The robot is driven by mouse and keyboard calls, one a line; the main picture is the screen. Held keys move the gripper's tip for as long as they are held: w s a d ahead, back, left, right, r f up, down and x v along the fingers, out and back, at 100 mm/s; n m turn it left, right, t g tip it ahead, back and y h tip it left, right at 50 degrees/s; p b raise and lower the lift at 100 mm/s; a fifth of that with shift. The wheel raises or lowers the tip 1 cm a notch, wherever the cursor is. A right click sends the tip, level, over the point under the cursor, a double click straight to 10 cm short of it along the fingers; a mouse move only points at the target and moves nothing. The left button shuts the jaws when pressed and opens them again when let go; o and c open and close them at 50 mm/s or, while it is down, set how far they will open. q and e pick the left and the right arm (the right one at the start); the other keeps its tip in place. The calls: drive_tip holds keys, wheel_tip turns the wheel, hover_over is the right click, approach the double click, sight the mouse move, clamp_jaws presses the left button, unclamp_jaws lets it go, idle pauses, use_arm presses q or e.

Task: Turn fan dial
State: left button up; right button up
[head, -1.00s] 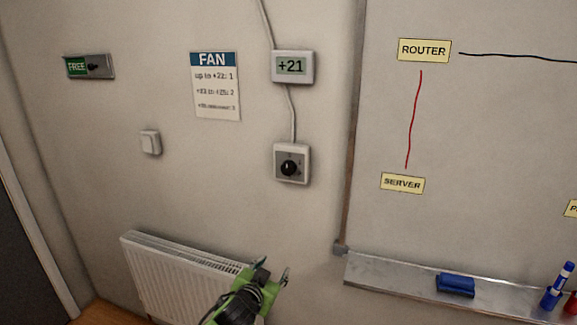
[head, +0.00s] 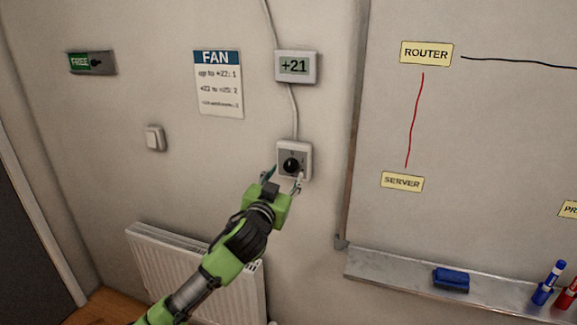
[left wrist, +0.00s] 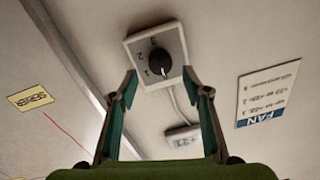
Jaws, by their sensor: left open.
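The fan dial is a black round knob (head: 291,165) on a white square wall plate (head: 305,148). In the left wrist view the knob (left wrist: 160,62) shows between the fingertips, with small numerals beside it; a light mark is on the knob, but its exact setting is hard to read. My left gripper (head: 283,179) is open in front of the plate's lower part, its fingers (left wrist: 160,76) on either side of the knob; I cannot tell whether they touch. The FAN card (head: 219,85) reads "up to +22: 1" and "+22 to +25: 2". The display (head: 295,67) reads +21.
A radiator (head: 165,258) stands low on the wall under my left arm. A light switch (head: 154,138) and a FREE sign (head: 91,62) are at left. A whiteboard (head: 480,130) with a tray (head: 395,276) holding an eraser (head: 451,279) and markers is at right.

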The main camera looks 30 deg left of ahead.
sight(291, 168)
use_arm(q)
drive_tip(key=shift+p+x, duration=0.35)
drive_tip(key=shift+x, duration=1.65)
drive_tip(key=c, duration=1.1)
drive_tip(key=shift+m, duration=0.3)
drive_tip(key=m+p, duration=0.1)
drive_tip(key=m, duration=0.4)
drive_tip(key=shift+m, duration=0.3)
drive_tip(key=m, duration=0.3)
drive_tip(key=m+p, duration=0.1)
drive_tip(key=m, duration=0.1)
drive_tip(key=shift+d+f+m+t, duration=0.1)
drive_tip(key=shift+f+m+t, duration=0.1)
drive_tip(key=shift+m+t, duration=0.2)
drive_tip(key=o, duration=1.1)
